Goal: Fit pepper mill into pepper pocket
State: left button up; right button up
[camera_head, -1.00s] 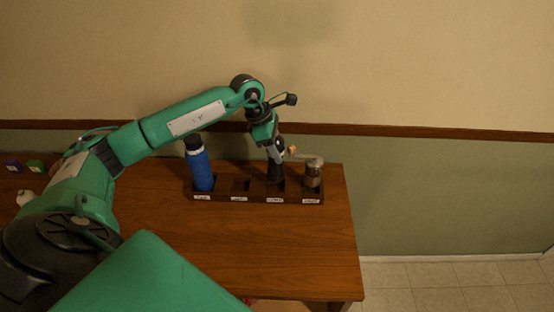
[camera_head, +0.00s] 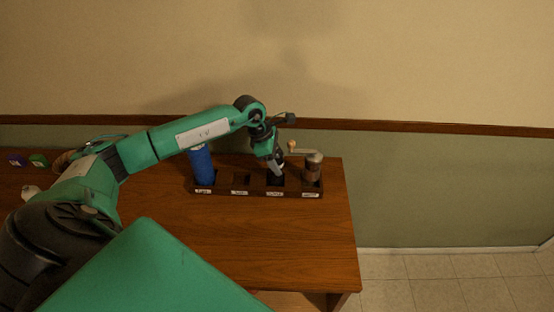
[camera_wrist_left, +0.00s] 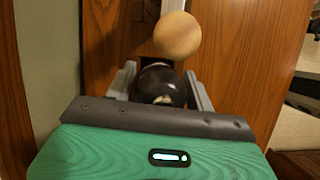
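The pepper mill is a dark, round-topped piece whose black top (camera_wrist_left: 162,86) sits between my left gripper's fingers in the left wrist view. In the head view my left gripper (camera_head: 276,172) points down over the third pocket from the left of a dark wooden rack (camera_head: 258,195). It is shut on the mill, whose dark lower part (camera_head: 275,181) is down in that pocket. How deep it sits is hidden by the gripper and the rack. The pocket labels are too small to read. My right gripper is out of view.
A blue bottle (camera_head: 203,168) stands in the leftmost pocket; the second pocket (camera_head: 241,179) is empty. A crank grinder (camera_head: 313,169) fills the rightmost pocket, and its wooden knob (camera_wrist_left: 177,35) is close to my left gripper. The tabletop (camera_head: 270,235) in front is clear.

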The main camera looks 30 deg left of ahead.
pick_arm(q)
jog(key=shift+o, duration=1.1)
jog(key=shift+r, duration=0.2)
jog(key=shift+a+r, duration=0.2)
jog(key=shift+r, duration=0.05)
jog(key=b+v, duration=0.3)
jog(key=v, duration=0.8)
jog(key=shift+r, duration=0.2)
